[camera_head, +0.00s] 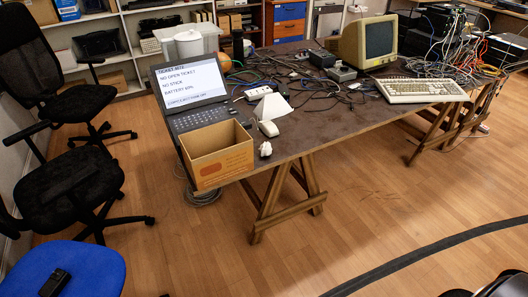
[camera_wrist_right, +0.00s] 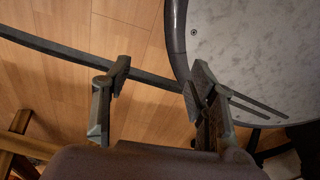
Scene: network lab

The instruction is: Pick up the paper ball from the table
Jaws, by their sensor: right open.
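The paper ball (camera_head: 265,149) is a small white crumpled lump on the near corner of the dark table (camera_head: 330,128), just right of the open cardboard box (camera_head: 217,158). A pale computer mouse (camera_head: 268,128) lies close behind it. My right gripper (camera_wrist_right: 158,82) shows in the right wrist view with its two fingers spread apart and nothing between them. Wooden floor lies beyond the fingers, and the paper ball does not appear in that view. I do not see my left gripper in either view.
A laptop (camera_head: 192,92), white folded paper (camera_head: 271,106), tangled cables, a beige keyboard (camera_head: 421,90) and a monitor (camera_head: 368,42) crowd the table. Black chairs stand at left. A round pale surface (camera_wrist_right: 245,50) is near my right gripper.

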